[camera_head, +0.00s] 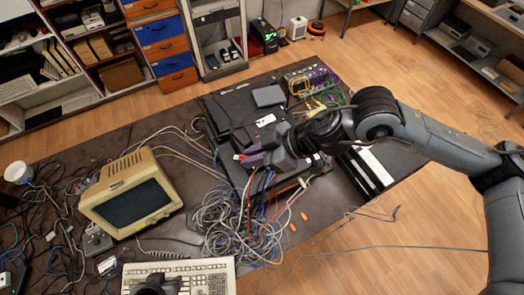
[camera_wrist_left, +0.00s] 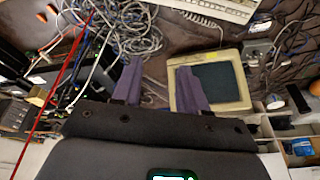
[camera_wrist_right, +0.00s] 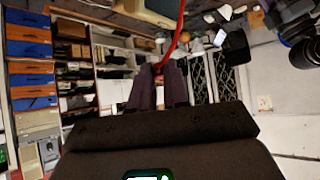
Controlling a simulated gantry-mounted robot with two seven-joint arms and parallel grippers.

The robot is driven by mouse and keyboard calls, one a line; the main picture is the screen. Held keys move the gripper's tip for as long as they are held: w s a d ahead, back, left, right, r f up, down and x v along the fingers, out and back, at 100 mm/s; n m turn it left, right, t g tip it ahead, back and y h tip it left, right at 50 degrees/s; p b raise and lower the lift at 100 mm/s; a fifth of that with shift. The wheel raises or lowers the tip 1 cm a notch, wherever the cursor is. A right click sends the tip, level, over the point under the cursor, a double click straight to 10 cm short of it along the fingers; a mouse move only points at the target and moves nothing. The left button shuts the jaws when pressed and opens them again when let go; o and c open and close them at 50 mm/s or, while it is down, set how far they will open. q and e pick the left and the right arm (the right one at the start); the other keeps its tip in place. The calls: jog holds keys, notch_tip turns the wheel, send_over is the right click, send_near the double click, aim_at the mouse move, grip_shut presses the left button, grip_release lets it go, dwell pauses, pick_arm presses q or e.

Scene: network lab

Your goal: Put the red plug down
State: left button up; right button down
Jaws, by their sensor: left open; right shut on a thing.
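My right gripper (camera_head: 243,157) is over the dark equipment stack in the head view, its purple fingers pointing left. A small red plug (camera_head: 238,157) shows at its fingertips. In the right wrist view the fingers (camera_wrist_right: 158,82) are close together on the red plug (camera_wrist_right: 158,68), and its red cable rises from there. The plug is mostly hidden between the fingers. My left gripper (camera_wrist_left: 157,82) is open and empty in the left wrist view, with the beige monitor (camera_wrist_left: 232,80) behind its right finger.
A tangle of grey cables (camera_head: 240,222) lies in front of the equipment stack (camera_head: 225,110). The beige monitor (camera_head: 130,192) and a keyboard (camera_head: 180,276) stand to the left. Two orange pieces (camera_head: 304,216) lie near the table edge. Bare tabletop (camera_head: 150,130) shows behind the monitor.

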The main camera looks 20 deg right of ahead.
pick_arm(q)
jog(key=shift+d, duration=0.1)
jog(key=shift+c, duration=0.7)
pick_arm(e)
jog(key=f+n+g, duration=0.1)
jog(key=w+a+f+n+g, duration=0.1)
jog(key=f+n+g, duration=0.1)
jog(key=shift+w+a+f+n+y, duration=0.1)
jog(key=shift+w+a+n+y, duration=0.2)
jog(key=shift+y, duration=0.1)
